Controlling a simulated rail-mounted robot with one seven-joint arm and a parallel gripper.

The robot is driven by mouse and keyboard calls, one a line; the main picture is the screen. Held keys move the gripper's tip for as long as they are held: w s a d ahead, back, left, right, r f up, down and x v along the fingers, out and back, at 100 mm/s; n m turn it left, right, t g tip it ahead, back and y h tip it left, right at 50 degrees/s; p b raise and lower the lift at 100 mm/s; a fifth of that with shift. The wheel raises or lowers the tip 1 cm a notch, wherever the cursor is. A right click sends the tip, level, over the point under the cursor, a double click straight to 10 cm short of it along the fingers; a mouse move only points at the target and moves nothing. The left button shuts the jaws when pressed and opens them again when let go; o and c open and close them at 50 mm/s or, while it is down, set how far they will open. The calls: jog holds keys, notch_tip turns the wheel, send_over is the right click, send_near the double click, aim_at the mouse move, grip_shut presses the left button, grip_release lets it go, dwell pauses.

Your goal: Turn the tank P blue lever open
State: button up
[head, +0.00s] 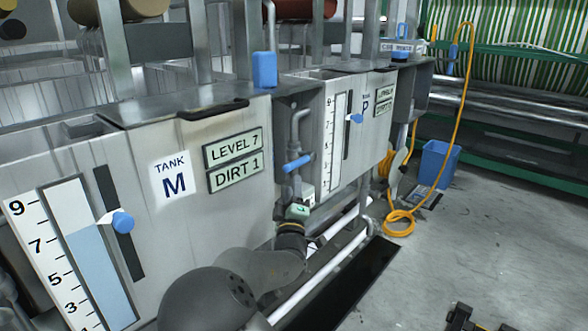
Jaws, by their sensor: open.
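Tank P (318,120) is the grey metal tank right of the middle, with a level gauge and a "P" label. A blue lever (298,163) sits on the grey pipe (296,130) in the gap between tanks M and P. It lies nearly level, tilted slightly up to the right. My arm reaches in from the bottom, and my gripper (297,212) is at its end, below the lever and apart from it in the picture. The gripper is small here and its fingers are hard to make out. Nothing shows held in it.
Tank M (215,120) stands at the left, with a blue gauge knob (123,222). A blue block (264,70) is on its top edge. Pale pipes (330,265) run low in front. An orange hose (400,222) and blue bin (435,163) stand right. Floor at right is mostly clear.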

aim_at(293, 164)
jog(key=b+x, duration=0.1)
jog(key=x, duration=0.8)
grip_shut()
